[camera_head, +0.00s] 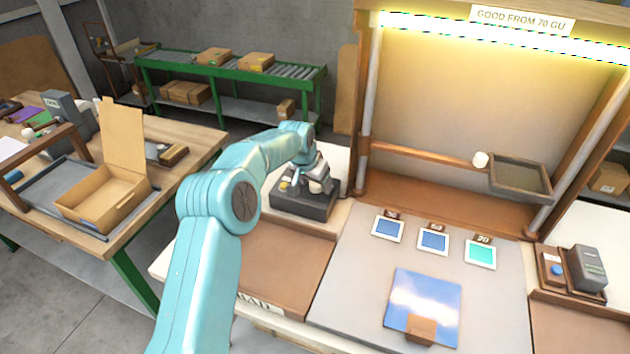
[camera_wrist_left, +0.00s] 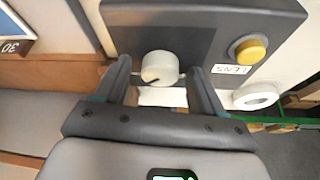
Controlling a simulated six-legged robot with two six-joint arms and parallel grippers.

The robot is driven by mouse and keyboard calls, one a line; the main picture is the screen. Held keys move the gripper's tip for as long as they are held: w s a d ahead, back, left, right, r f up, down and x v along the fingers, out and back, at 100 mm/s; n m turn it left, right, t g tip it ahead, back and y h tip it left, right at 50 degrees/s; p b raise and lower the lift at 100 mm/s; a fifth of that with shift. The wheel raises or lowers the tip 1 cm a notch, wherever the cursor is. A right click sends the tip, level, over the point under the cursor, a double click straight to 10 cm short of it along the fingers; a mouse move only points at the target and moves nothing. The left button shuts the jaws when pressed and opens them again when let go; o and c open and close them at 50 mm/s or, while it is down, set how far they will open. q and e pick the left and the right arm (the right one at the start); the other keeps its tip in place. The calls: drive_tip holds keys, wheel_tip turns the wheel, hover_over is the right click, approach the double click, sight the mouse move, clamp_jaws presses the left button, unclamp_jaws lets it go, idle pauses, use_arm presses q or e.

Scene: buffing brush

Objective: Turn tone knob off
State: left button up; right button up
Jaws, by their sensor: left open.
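The cream tone knob (camera_wrist_left: 161,66) has a dark pointer notch near its lower left edge in the left wrist view. It stands on a dark control box (camera_wrist_left: 215,25). A white label (camera_wrist_left: 162,97) beside it is unreadable. My left gripper (camera_wrist_left: 160,74) is open, with one finger on each side of the knob; a gap shows on both sides. My right gripper is not in view.
A yellow button (camera_wrist_left: 249,50) with a LENS label (camera_wrist_left: 232,69) sits on the same box. A white ring (camera_wrist_left: 256,97) lies beside it. A brown tray (camera_head: 285,265) is in front of the box. Several coloured cards and a blue panel (camera_head: 423,300) lie to the right.

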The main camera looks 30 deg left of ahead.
use_arm(q)
drive_tip(key=c, duration=1.1)
drive_tip(key=shift+o, duration=0.2)
